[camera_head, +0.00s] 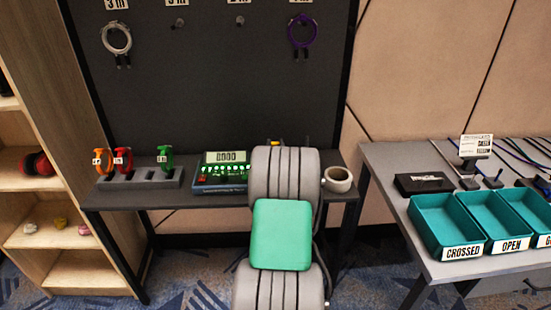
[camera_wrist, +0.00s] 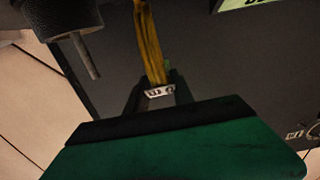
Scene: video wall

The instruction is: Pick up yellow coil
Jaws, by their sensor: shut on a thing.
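The yellow coil (camera_wrist: 151,42) shows in the wrist view as a narrow yellow band running up from my gripper (camera_wrist: 158,88). My gripper is shut on it, with the dark fingers on either side of its lower end. A white label (camera_wrist: 160,91) with dark marks sits between the fingers. In the head view my arm hides the gripper and most of the coil; only a small yellow bit (camera_head: 275,143) shows above the arm, over the black table.
On the black table (camera_head: 140,199) stand a rack with orange, red and green coils (camera_head: 166,160), a green display device (camera_head: 222,171) and a pale tape roll (camera_head: 338,180). Grey and purple cables (camera_head: 302,32) hang on the panel. Teal bins (camera_head: 446,222) stand on the right table.

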